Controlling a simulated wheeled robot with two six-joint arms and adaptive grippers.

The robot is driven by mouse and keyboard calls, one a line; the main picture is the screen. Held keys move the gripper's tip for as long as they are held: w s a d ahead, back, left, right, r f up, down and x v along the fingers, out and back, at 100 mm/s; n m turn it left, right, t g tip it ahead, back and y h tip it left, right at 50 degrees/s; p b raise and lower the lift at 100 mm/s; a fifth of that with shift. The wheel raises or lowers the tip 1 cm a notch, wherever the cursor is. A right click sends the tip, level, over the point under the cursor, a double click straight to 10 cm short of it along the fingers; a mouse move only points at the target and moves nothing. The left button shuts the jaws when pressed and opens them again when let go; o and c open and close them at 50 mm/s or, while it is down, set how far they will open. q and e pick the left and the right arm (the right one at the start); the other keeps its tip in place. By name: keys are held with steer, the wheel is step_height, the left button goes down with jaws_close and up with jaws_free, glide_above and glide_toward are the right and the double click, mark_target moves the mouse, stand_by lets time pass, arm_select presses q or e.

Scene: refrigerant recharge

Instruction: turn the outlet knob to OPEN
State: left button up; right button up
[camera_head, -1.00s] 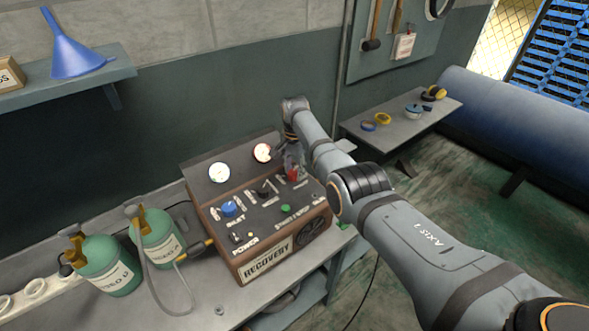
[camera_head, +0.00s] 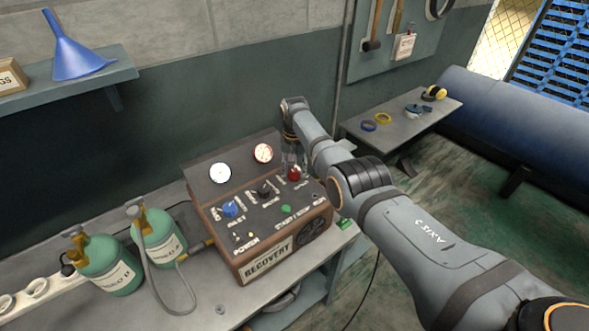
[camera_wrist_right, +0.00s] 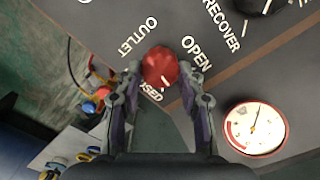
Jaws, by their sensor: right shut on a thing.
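The red outlet knob (camera_head: 294,174) sits on the sloping top of the recovery machine (camera_head: 262,215), near its right side. My right gripper (camera_head: 293,167) comes down over it from behind and is shut on it. In the right wrist view the knob (camera_wrist_right: 160,64) lies between the two fingertips of my right gripper (camera_wrist_right: 161,72). The OUTLET label is to its left, OPEN to its right, and a partly hidden label ending in "OSED" is below it. A short pale mark shows on the knob's lower part. My left gripper is not in view.
A blue knob (camera_head: 230,208), a black knob (camera_head: 265,188) and a green button (camera_head: 286,209) share the panel. Two gauges (camera_head: 220,172) (camera_head: 263,153) stand behind. Green cylinders (camera_head: 158,240) (camera_head: 108,268) with a hose stand at left. A side table (camera_head: 400,128) is at right.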

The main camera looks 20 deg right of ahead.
mark_target(294, 172)
steer(key=n, duration=0.5)
steer(key=shift+a+n, duration=0.1)
steer(key=shift+n, duration=0.2)
steer(key=n, duration=0.5)
stand_by(0.4)
steer(key=o, duration=1.2)
step_height(294, 172, up, 12)
steer(key=shift+a, duration=0.1)
